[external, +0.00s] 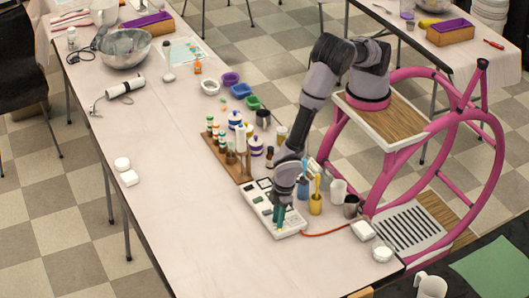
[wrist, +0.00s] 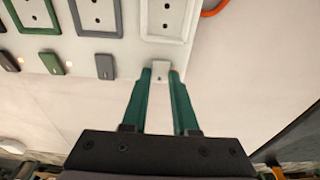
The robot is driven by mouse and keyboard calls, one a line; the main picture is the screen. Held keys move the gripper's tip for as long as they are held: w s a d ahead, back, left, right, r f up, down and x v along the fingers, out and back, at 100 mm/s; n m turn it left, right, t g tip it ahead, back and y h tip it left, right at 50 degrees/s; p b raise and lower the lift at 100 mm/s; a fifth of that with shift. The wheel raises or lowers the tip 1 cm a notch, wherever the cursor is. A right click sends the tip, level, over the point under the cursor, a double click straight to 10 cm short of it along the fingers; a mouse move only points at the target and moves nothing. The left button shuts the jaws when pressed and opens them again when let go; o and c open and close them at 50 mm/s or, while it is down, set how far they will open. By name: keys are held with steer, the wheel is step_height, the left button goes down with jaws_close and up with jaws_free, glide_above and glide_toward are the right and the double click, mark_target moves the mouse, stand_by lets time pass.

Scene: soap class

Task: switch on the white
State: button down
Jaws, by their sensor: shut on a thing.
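A white power strip (external: 262,207) lies on the table near its right end. In the wrist view, the strip (wrist: 125,55) has framed sockets, each with a small switch below it. The white-framed socket (wrist: 169,20) is at the right, and its white switch (wrist: 160,70) is at the strip's edge. My gripper (wrist: 160,78) has its two green fingers on either side of this switch and is shut on it. In the external view, my gripper (external: 279,219) points down at the strip's front end and hides part of it.
The wrist view shows a grey switch (wrist: 105,67) and a green switch (wrist: 52,64) to the left, with small orange glows near the left switches. A red cord (external: 325,232) leaves the strip. Cups, including a yellow one (external: 316,204), and a bottle rack (external: 222,155) stand close by.

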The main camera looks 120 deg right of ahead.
steer(key=c, duration=0.7)
jaws_free()
steer(key=r, duration=0.3)
steer(key=s+r, duration=0.1)
steer(key=r, duration=0.6)
steer(key=shift+s+r, duration=0.25)
steer(key=shift+r, duration=0.1)
